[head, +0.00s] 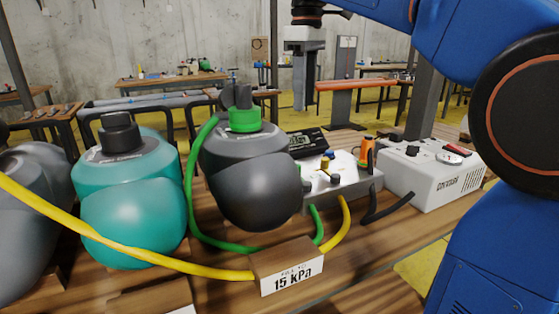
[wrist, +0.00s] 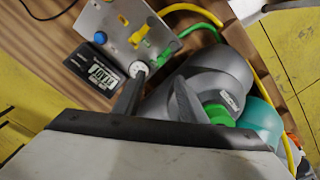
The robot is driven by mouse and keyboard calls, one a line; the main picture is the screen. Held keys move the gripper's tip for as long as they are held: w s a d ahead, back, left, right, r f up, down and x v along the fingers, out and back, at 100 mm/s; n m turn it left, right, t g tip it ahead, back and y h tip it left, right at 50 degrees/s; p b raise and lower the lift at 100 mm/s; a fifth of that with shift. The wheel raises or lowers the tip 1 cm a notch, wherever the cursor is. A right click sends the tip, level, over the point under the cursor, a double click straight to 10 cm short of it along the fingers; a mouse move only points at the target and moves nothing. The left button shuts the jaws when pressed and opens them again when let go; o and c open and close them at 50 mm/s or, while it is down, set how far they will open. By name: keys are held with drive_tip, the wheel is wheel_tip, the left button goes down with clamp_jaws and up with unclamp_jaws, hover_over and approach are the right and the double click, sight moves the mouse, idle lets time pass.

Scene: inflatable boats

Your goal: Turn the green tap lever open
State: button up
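The metal tap panel (head: 345,178) stands on the wooden bench, and it also shows in the wrist view (wrist: 112,22). In the wrist view a small green lever (wrist: 165,57) sits at the panel's near edge, beside a yellow lever (wrist: 138,36). I cannot make out the green lever clearly in the head view. My gripper (head: 302,105) hangs pointing down, above and behind the panel. In the wrist view its two dark fingers (wrist: 158,80) are apart with nothing held between them, and the green lever appears just beyond the fingertips.
A dark grey vessel with a green cap (head: 244,120) and a teal vessel (head: 130,205) stand left of the panel. A white box (head: 432,178) stands at right.

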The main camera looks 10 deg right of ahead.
sight(297, 165)
drive_tip(key=f, duration=1.1)
drive_tip(key=a+f, duration=0.1)
drive_tip(key=f, duration=0.5)
drive_tip(key=shift+w, duration=0.3)
clamp_jaws()
